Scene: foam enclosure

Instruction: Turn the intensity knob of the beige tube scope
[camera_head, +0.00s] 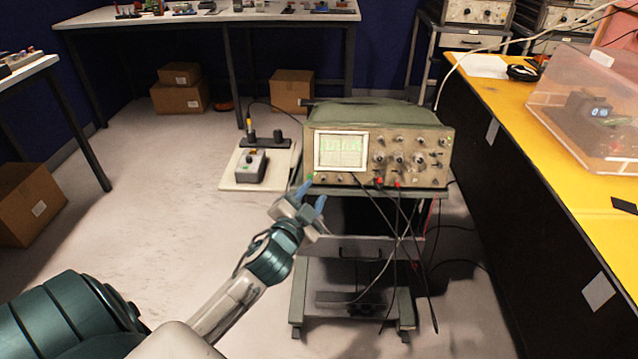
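The beige tube scope (412,146) stands on a wheeled cart, with its lit screen (340,151) at the left of its front panel. Several knobs sit right of the screen, and a row of small knobs (340,180) runs below it. I cannot read which one is the intensity knob. My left gripper (314,191) is in front of the panel's lower left corner, its blue fingers spread apart with nothing seen between them. One fingertip overlaps the corner in the picture; I cannot tell whether it touches. My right gripper is not in view.
The cart (350,247) stands on open floor, with cables hanging before it. A white board with a small device (250,166) is left of the scope. A yellow-topped bench (560,165) with a clear plastic box (590,112) is at right.

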